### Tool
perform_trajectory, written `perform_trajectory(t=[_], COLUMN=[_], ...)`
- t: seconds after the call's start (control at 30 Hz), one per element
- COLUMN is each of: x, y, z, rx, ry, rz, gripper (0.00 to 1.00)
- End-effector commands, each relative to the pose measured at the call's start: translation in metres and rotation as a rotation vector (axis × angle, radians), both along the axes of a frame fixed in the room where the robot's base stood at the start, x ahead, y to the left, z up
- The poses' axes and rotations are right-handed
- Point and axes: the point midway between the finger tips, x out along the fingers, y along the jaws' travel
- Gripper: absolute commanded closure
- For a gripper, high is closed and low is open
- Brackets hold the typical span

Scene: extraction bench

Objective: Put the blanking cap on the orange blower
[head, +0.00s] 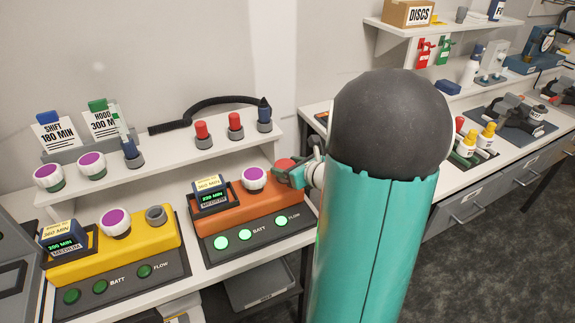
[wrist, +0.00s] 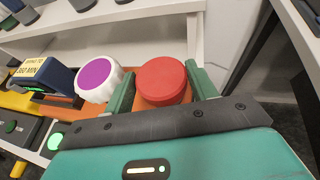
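The orange blower (head: 250,212) stands on the bench left of my arm, with a white and purple knob (head: 254,177) on top. A red blanking cap (wrist: 163,80) sits at the right end of its top, and the cap also shows in the head view (head: 285,164). My gripper (wrist: 161,85) has one green finger on each side of the red cap, and both look in contact with it. The port under the cap is hidden, so I cannot tell how fully it is seated. In the head view my arm covers part of the gripper (head: 292,176).
A yellow blower (head: 135,250) with an open grey port (head: 156,214) stands to the left. The shelf (head: 175,160) behind holds two red pieces (head: 201,130), a blue-topped piece (head: 264,117) and a black hose (head: 205,108). Another bench (head: 460,183) stands to the right.

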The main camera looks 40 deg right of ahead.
Motion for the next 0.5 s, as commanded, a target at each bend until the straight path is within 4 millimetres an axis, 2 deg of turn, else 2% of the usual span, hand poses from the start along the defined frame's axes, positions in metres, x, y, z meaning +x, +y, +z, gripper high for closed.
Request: perform_trajectory(t=[0.03, 0.1, 0.43, 0.5], x=[0.0004, 0.0004, 0.0015, -0.0042], y=[0.0001, -0.0001, -0.0005, -0.0008], z=[0.0004, 0.0004, 0.004, 0.0065], rx=[-0.001, -0.001, -0.002, -0.002], ry=[0.0, 0.0, 0.0, 0.0], rz=[0.001, 0.001, 0.001, -0.001], gripper=[0.33, 0.25, 0.25, 0.25])
